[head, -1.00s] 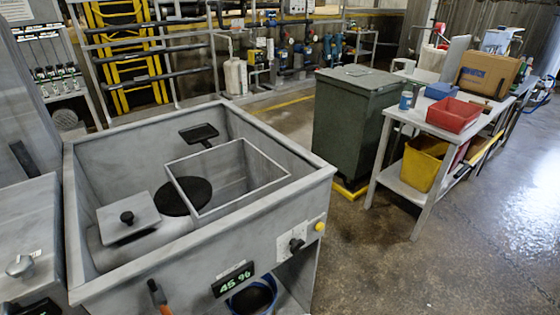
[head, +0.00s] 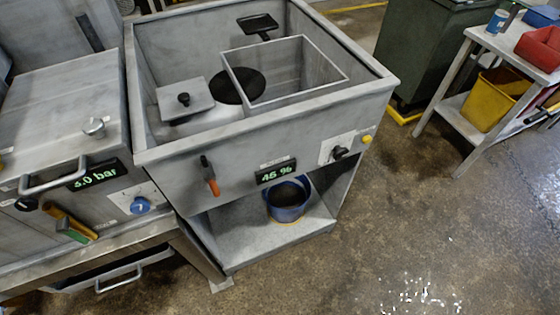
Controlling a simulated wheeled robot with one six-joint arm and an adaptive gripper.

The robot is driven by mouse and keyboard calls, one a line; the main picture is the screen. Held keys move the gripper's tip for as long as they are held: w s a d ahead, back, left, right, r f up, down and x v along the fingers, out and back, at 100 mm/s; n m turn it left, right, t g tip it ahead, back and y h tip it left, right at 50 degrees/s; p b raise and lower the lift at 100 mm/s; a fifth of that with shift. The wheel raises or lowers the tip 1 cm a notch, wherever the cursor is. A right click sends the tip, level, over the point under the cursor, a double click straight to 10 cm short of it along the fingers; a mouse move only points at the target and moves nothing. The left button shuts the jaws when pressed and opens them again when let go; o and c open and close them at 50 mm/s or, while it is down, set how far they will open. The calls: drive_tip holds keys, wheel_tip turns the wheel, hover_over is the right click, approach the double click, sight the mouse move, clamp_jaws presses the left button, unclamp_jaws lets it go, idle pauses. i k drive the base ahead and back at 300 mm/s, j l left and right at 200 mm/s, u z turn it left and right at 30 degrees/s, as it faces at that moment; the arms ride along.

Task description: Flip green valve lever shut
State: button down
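A small green piece (head: 74,231), apparently the green valve lever, shows at the lower left in the head view. It sits against a slanted yellow-brown part (head: 68,219) on the front of the grey cabinet with the 3.0 bar display (head: 92,174). At this size I cannot tell whether the lever stands open or shut. A separate orange-tipped lever (head: 210,178) hangs on the front of the middle compactor housing. My gripper is not in view.
The open-topped grey housing (head: 210,141) has a 45 % display (head: 276,170), a black knob (head: 339,152) and a yellow button (head: 367,139). A blue bucket (head: 288,212) stands on its lower shelf. A blue dial (head: 140,205) is near the green lever. Floor in front is clear.

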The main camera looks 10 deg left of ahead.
sight(62, 225)
drive_tip(key=u, duration=1.75)
drive_tip(key=k, duration=0.2)
